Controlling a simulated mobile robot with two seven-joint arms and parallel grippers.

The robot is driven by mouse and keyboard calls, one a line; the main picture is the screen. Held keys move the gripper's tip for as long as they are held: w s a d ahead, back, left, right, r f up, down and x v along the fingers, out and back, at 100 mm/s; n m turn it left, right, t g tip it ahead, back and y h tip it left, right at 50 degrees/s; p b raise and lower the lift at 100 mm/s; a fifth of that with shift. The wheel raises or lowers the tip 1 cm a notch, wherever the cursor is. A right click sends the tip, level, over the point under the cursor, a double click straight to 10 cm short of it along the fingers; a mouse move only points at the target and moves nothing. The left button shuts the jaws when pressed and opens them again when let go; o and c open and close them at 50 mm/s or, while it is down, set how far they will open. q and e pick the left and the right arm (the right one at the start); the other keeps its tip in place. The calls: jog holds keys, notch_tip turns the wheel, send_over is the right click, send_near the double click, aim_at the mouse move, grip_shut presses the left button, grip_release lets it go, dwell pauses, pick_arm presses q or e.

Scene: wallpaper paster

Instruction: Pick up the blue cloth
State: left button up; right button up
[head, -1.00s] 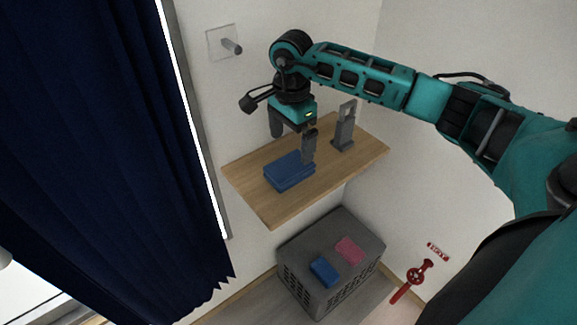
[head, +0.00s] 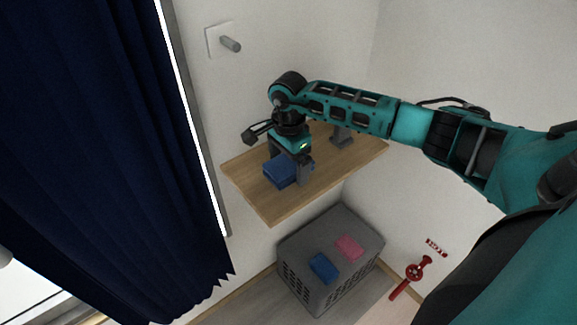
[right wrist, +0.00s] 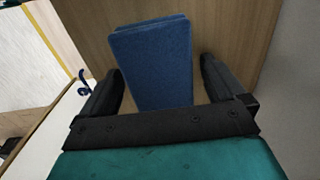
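A folded blue cloth (head: 276,172) lies on a wooden shelf (head: 262,207) on the wall. My right gripper (head: 287,168) is over it, pointing down. In the right wrist view the blue cloth (right wrist: 155,62) lies between the two black fingers of my right gripper (right wrist: 162,80). The fingers are spread, one on each side, with a small gap at the right finger; I cannot tell whether the left finger touches the cloth. My left gripper is not in view.
A grey stand (head: 341,136) is on the shelf behind my right gripper. A dark blue curtain (head: 100,150) hangs at left. A red valve (head: 414,272) is low right.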

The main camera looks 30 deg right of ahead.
aim_at(289, 161)
jog(key=c, duration=0.9)
notch_tip(289, 161, up, 20)
dwell(0.4)
